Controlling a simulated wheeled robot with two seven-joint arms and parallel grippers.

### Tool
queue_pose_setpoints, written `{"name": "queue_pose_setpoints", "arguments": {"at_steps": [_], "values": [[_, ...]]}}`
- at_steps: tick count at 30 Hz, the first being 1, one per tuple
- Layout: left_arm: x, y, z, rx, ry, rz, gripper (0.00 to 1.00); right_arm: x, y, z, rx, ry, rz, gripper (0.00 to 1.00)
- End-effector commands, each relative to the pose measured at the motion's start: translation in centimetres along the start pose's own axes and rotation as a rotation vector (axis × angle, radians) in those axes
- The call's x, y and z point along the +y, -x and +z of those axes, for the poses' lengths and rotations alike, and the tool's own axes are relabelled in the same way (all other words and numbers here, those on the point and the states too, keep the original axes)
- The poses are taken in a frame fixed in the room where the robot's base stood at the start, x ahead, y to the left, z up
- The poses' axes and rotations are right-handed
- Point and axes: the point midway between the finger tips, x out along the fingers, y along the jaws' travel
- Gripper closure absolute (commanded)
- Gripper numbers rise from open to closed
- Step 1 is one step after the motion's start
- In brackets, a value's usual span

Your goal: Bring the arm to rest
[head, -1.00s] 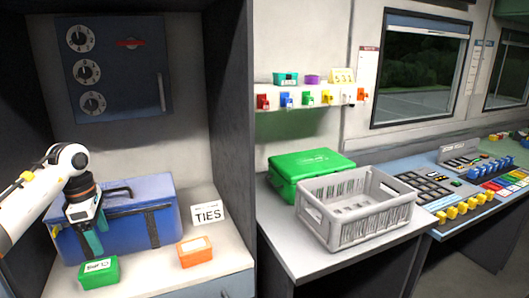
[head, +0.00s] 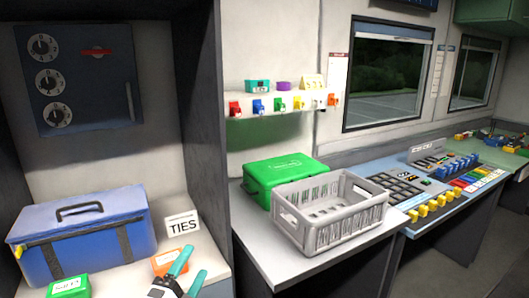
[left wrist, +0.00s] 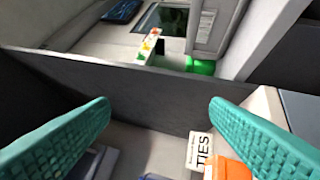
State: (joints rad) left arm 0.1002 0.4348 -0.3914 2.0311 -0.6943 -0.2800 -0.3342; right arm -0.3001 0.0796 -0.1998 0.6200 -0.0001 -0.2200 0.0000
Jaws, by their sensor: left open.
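My left gripper (head: 191,267) shows at the bottom of the head view, low in front of the alcove shelf, with its teal fingers spread and nothing between them. In the left wrist view its two fingers (left wrist: 160,106) stand wide apart at left and right, with the dark partition beyond them. The orange box (head: 174,261) sits just behind the fingers in the head view and is partly hidden by them. It also shows in the left wrist view (left wrist: 226,168). My right gripper is in neither view.
A blue case (head: 82,235), a green box (head: 69,287) and a TIES sign (head: 182,224) stand on the shelf. Right of the partition (head: 211,130), a grey crate (head: 335,218) and a green case (head: 283,172) sit on a counter beside a control console (head: 425,185).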

Motion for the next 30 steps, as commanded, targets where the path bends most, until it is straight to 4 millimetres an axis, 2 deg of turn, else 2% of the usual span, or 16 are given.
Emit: {"name": "queue_pose_setpoints", "arguments": {"at_steps": [3,5,7,9,12,18,24,30], "values": [[-4.0,4.8,-2.9,0.282,0.319,-0.154,0.29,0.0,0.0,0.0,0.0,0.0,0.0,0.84],[-6.2,7.8,-3.9,0.424,0.466,-0.241,0.29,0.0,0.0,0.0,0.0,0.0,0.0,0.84],[-8.8,11.7,-4.5,0.585,0.622,-0.348,0.29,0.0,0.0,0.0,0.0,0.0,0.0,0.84],[-10.9,15.5,-4.4,0.727,0.751,-0.449,0.29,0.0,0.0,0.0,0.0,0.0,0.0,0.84],[-12.9,20.3,-3.7,0.89,0.886,-0.57,0.29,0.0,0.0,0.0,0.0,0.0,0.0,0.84],[-14.8,27.6,-1.4,1.125,1.058,-0.763,0.29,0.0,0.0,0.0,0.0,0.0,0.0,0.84],[-15.1,33.8,1.3,1.315,1.171,-0.933,0.29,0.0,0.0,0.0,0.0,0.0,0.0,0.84],[-20.0,33.8,0.4,1.333,1.163,-0.955,0.29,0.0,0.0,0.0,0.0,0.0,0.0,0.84]]}}
